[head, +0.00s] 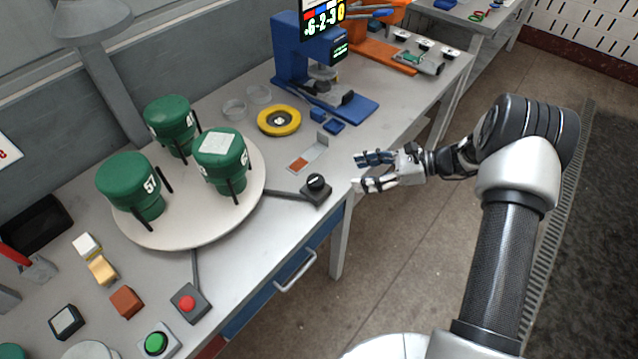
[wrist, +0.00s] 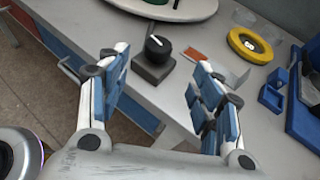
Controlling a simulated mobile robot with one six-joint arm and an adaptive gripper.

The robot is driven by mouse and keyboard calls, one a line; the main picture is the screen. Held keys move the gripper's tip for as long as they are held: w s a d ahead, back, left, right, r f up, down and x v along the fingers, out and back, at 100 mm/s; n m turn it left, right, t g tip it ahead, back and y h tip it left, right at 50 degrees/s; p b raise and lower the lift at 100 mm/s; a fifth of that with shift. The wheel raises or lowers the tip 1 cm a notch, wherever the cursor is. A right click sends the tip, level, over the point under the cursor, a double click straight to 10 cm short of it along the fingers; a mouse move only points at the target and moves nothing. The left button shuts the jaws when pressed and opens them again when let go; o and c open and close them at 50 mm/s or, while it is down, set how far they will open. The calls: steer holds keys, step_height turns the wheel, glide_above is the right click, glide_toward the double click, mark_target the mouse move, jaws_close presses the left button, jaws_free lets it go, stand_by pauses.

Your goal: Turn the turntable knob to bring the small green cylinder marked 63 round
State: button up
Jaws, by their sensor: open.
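The turntable (head: 190,238) is a pale round disc carrying three green cylinders on the bench. The front-left cylinder (head: 130,178) reads 57. The right cylinder (head: 222,148) has a pale square on its top, and its side marking is unclear. The back cylinder (head: 168,112) has a marking too small to read. I cannot tell which is 63. The black turntable knob (head: 316,182), with a white pointer line, sits on a dark box by the bench's front edge. In the wrist view the knob (wrist: 157,45) appears beyond and between my fingertips. My gripper (head: 358,171) is open and empty, right of the knob and apart from it.
A yellow ring (head: 279,121), a small bracket with an orange-brown patch (head: 305,160) and a blue press (head: 318,70) stand behind the knob. A red button (head: 188,302) and a green button (head: 156,343) are at the front left. Open floor lies right of the bench.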

mark_target(316, 179)
steer(key=b+x, duration=0.2)
steer(key=x, duration=1.2)
steer(key=shift+b, duration=0.35)
steer(key=shift+c, duration=0.6)
steer(key=c, duration=0.9)
steer(key=shift+r+t, duration=0.1)
steer(key=shift+t, duration=0.3)
steer(key=shift+m+t, duration=0.6)
steer(key=shift+m, duration=0.1)
steer(key=shift+m+t+h, duration=0.4)
steer(key=shift+m+t, duration=0.4)
steer(key=shift+t, duration=0.1)
steer(key=o, duration=1)
